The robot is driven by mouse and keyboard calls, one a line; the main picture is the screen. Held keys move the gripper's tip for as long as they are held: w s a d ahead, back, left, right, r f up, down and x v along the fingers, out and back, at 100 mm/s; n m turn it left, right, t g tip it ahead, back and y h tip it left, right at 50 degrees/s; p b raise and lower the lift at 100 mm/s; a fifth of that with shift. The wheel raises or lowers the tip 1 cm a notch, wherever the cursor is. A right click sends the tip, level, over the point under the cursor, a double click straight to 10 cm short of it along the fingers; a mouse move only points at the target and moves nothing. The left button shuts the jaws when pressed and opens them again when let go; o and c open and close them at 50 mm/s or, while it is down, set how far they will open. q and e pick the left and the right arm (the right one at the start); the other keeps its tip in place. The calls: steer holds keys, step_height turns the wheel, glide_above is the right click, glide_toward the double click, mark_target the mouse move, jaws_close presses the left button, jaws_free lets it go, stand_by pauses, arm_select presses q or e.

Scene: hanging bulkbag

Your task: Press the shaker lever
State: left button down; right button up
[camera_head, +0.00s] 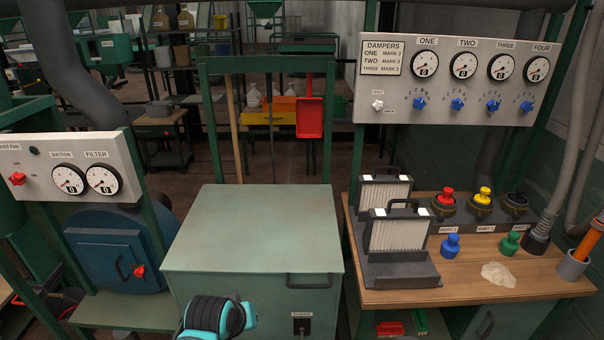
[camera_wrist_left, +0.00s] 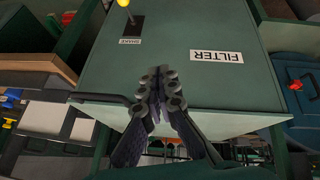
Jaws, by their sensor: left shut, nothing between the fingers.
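The shaker lever has a yellow knob (camera_wrist_left: 123,3) on a thin stem, cut off by the top edge of the left wrist view. It rises from a dark plate (camera_wrist_left: 132,27) labelled SHAKE on the front of the green cabinet (camera_head: 255,228). In the head view the SHAKE plate (camera_head: 302,326) is at the bottom edge and the knob is out of frame. My left gripper (camera_wrist_left: 158,75) is shut and empty, in front of the cabinet. In the wrist view its tips are below and right of the lever, apart from it. My right gripper is not in view.
A FILTER label (camera_wrist_left: 216,56) is on the cabinet front. A dark handle (camera_head: 308,281) sticks out near the SHAKE plate. A blue round-door unit (camera_head: 115,250) stands left; a wooden bench (camera_head: 460,285) with filters and coloured plugs stands right.

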arm_select(q)
steer(key=s+a+r+m, duration=0.1)
steer(key=s+a, duration=0.1)
steer(key=s, duration=0.2)
steer(key=s+a+r+m+t+y, duration=0.1)
steer(key=s+a, duration=0.2)
steer(key=s, duration=0.2)
steer(key=shift+s+a+r, duration=0.2)
steer(key=shift+s+r, duration=0.1)
